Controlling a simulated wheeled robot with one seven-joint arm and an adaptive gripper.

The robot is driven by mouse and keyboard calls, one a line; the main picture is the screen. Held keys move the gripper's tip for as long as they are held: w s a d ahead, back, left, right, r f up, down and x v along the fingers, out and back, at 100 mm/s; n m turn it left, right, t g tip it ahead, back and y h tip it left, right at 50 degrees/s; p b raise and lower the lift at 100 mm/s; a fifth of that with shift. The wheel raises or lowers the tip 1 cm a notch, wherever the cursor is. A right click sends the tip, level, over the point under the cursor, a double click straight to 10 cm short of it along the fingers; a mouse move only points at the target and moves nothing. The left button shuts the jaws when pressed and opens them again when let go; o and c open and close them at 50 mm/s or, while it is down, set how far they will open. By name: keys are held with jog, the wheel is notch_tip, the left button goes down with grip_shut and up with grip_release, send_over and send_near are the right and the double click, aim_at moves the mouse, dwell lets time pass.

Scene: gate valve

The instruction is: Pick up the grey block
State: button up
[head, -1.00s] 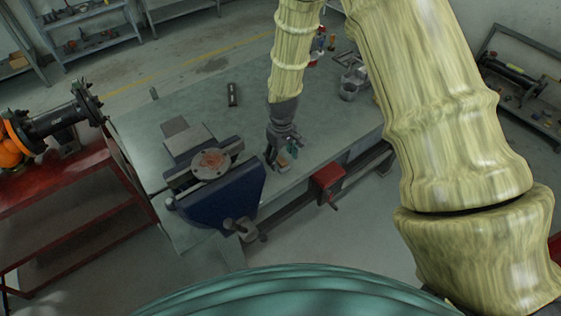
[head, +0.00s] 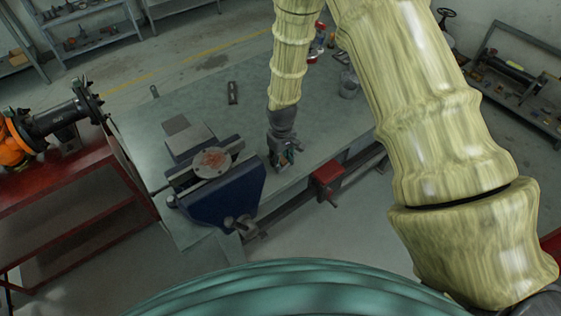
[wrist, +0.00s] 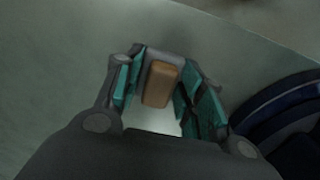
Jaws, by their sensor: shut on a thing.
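The grey block (wrist: 152,58) is between my fingers in the wrist view, with a tan piece (wrist: 162,84) on its near side. I cannot tell whether the tan piece is part of the block. My gripper (wrist: 160,90) is shut on the grey block, its teal pads at the left and right sides. In the head view my gripper (head: 281,160) is over the workbench (head: 200,105), right of the vise, near the front edge. The block is too small and covered to make out clearly there. I cannot tell if it touches the bench.
A blue vise (head: 225,200) holding a rusty round flange (head: 212,162) stands close left of my gripper. A red box (head: 327,177) is at the bench front. A glass-like container (head: 349,85) stands behind right. The back left of the bench is mostly clear.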

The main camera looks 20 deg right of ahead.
aim_at(282, 158)
jog(key=shift+r, duration=0.1)
jog(key=shift+r+b, duration=1.55)
jog(key=shift+r, duration=3.4)
